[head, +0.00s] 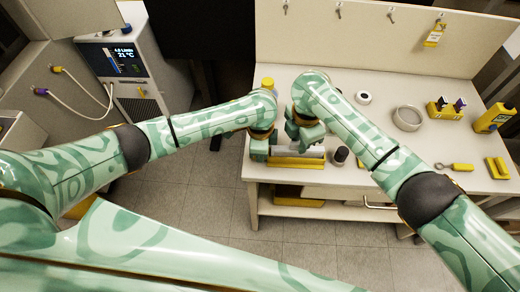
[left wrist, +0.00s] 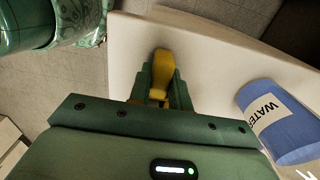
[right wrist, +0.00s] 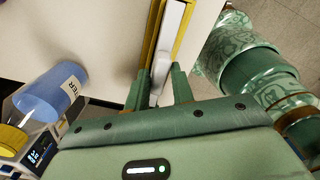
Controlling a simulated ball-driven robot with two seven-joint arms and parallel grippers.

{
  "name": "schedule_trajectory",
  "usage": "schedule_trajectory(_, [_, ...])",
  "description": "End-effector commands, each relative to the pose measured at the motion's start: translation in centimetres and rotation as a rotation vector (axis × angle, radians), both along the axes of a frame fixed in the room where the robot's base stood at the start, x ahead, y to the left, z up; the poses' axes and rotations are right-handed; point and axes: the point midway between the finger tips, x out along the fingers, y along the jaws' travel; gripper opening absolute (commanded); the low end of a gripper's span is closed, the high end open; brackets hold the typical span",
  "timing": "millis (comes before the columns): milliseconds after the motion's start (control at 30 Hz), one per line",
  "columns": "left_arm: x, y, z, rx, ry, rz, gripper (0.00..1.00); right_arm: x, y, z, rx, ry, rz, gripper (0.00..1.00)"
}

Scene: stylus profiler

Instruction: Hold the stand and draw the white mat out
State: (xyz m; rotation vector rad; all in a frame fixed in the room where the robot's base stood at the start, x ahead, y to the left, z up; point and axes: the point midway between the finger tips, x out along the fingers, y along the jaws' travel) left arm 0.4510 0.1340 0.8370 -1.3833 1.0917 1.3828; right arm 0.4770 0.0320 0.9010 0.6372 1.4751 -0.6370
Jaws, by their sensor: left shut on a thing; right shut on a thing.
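The yellow stand (head: 297,162) sits near the front edge of the table, with the pale white mat (head: 312,152) in its top. My left gripper (head: 259,150) is at the stand's left end. In the left wrist view my left gripper (left wrist: 162,78) is shut on the yellow end of the stand (left wrist: 161,65). My right gripper (head: 303,140) is above the stand. In the right wrist view my right gripper (right wrist: 160,82) is shut on the white mat (right wrist: 172,35), which lies between the yellow sides of the stand (right wrist: 153,30). The fingers partly hide the mat.
A blue bottle labelled WATER (left wrist: 285,120) stands behind the stand; it also shows in the right wrist view (right wrist: 52,92). A dark cylinder (head: 341,155) stands just right of the stand. A round dish (head: 408,118) and a yellow rack (head: 444,110) are farther right.

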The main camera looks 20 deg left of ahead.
Motion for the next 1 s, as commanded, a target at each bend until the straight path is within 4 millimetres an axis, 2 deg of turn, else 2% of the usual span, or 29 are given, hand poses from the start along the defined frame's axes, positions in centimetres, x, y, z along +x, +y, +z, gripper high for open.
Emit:
schedule_trajectory(833, [0.2, 0.4, 0.0, 0.01, -0.005, -0.001, 0.0, -0.2, 0.2, 1.2, 0.002, 0.004, 0.014, 0.0])
schedule_trajectory(1000, [0.2, 0.4, 0.0, 0.01, -0.005, -0.001, 0.0, -0.2, 0.2, 2.2, 0.002, 0.005, 0.015, 0.0])
